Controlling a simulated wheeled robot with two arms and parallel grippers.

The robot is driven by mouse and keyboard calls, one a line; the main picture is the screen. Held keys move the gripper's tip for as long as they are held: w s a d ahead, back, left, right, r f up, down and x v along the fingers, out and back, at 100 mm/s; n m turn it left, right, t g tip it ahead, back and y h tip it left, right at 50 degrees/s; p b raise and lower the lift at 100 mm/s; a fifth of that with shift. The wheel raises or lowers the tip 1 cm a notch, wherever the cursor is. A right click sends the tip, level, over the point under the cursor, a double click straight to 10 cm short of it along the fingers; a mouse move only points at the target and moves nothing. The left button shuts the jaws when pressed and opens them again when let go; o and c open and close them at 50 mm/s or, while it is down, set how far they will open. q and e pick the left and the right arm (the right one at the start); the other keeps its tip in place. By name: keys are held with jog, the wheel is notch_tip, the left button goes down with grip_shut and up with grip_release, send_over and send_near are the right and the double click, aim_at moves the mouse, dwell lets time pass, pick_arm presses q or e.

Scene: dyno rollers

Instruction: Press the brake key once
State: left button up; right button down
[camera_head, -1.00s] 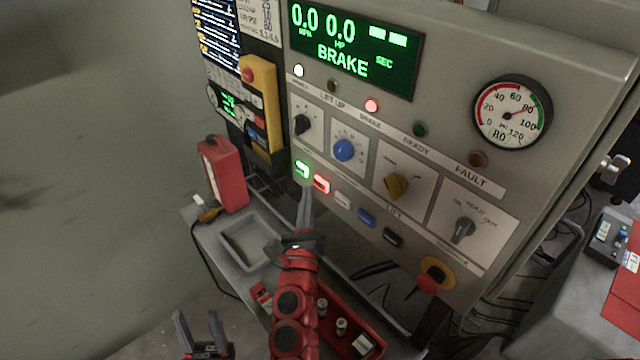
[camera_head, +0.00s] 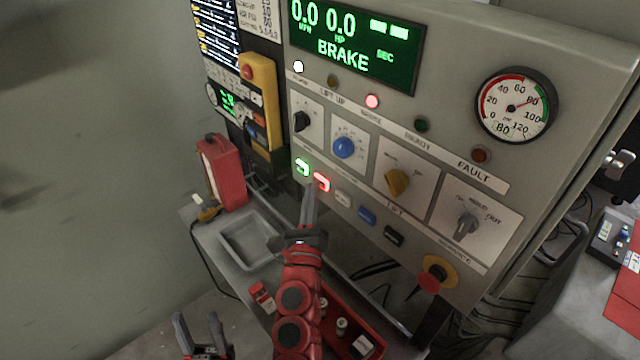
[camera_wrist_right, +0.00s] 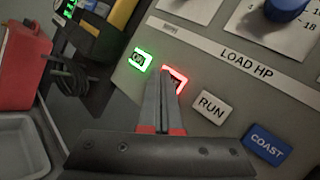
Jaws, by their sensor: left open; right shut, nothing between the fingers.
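The key row on the console holds a green-lit key (camera_head: 302,167), a red-lit key (camera_head: 321,181), a white RUN key (camera_wrist_right: 212,106), a blue COAST key (camera_wrist_right: 267,145) and a black key (camera_head: 393,236). I cannot read which key is marked brake. My right gripper (camera_head: 309,188) is shut and empty. Its tips are at the red-lit key and hide part of its face in the right wrist view (camera_wrist_right: 167,77); contact is unclear. My left gripper (camera_head: 199,322) is open and empty, low at the left. The green display (camera_head: 355,45) reads BRAKE, with 0.0 values.
Knobs (camera_head: 344,147) sit above the keys. A red-and-yellow stop button (camera_head: 430,280) is at the lower right. A grey tray (camera_head: 248,240), a red box (camera_head: 222,172) and a red parts tray (camera_head: 370,325) are below the console. Open air lies at the left.

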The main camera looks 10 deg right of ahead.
jog(key=shift+w+d+b, duration=0.2)
jog(key=shift+d+b, duration=0.1)
jog(key=shift+b, duration=0.05)
dwell(0.6)
dwell(0.4)
jog(key=shift+s+a, duration=0.5)
jog(key=shift+a, duration=0.1)
jog(key=s+a, duration=0.1)
jog(key=a, duration=0.1)
jog(key=s+a, duration=0.2)
dwell(0.3)
dwell(0.7)
